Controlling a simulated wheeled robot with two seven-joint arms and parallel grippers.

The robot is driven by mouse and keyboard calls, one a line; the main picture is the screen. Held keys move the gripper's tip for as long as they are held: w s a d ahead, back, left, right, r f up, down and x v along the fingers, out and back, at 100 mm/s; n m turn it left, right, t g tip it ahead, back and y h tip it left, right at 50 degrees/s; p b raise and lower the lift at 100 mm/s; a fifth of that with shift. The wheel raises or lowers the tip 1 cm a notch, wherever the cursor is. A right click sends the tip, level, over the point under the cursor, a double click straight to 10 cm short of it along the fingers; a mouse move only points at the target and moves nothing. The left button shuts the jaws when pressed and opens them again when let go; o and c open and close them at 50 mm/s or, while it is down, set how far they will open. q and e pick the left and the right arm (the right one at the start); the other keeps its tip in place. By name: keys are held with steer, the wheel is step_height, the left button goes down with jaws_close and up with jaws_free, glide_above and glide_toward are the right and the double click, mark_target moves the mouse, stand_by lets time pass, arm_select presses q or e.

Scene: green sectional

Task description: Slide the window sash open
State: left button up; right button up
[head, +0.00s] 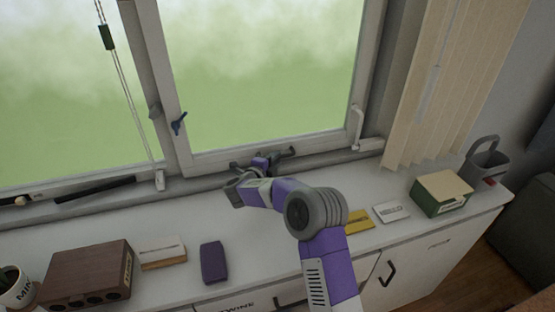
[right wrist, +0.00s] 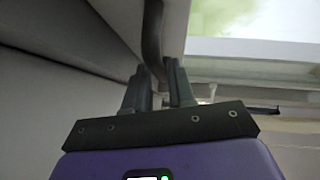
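The window sash (head: 260,152) has a pale frame around a pane showing green outside. My left gripper is not in view.
Vertical blinds (head: 445,80) hang at right. A cord (head: 125,85) hangs at left.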

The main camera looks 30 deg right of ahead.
steer(key=shift+x, duration=1.15)
steer(key=shift+a, duration=0.1)
jaws_close()
steer(key=shift+r, duration=0.1)
steer(key=p, duration=1.2)
glide_toward(278, 102)
steer(key=d, duration=0.2)
steer(key=d+r, duration=0.1)
steer(key=d, duration=0.2)
steer(key=shift+w+d+r, duration=0.2)
steer(key=shift+w+d, duration=0.1)
steer(key=shift+d, duration=0.05)
